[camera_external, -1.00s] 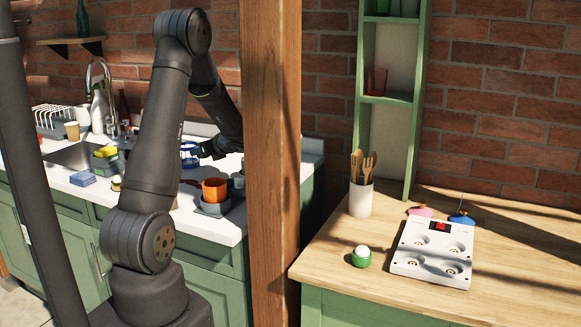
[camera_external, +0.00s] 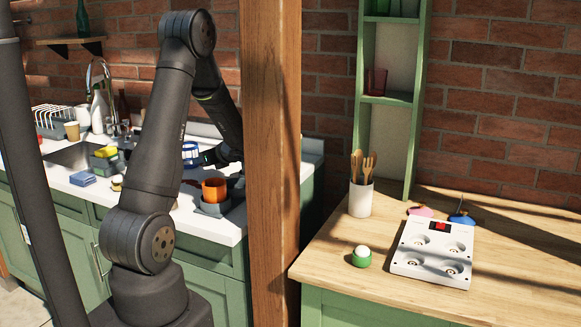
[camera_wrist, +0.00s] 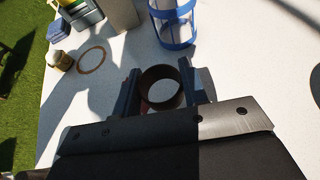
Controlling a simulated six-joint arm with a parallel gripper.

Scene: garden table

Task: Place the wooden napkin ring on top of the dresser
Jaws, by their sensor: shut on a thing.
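The napkin ring (camera_wrist: 178,74) is a dark brown ring in the wrist view, with its round opening facing the camera. My gripper (camera_wrist: 168,88) is shut on it, one finger on each side. I cannot tell whether the ring touches the white worktop below. A green cabinet with a wooden top (camera_external: 330,246) and a green shelf unit stands at the right and looks like the dresser.
A blue-banded clear container (camera_wrist: 172,22) stands just beyond my gripper. A small jar (camera_wrist: 61,61) is to the left. An orange cup (camera_external: 214,190) stands near the worktop's front. A wooden post (camera_external: 272,160) stands between worktop and dresser.

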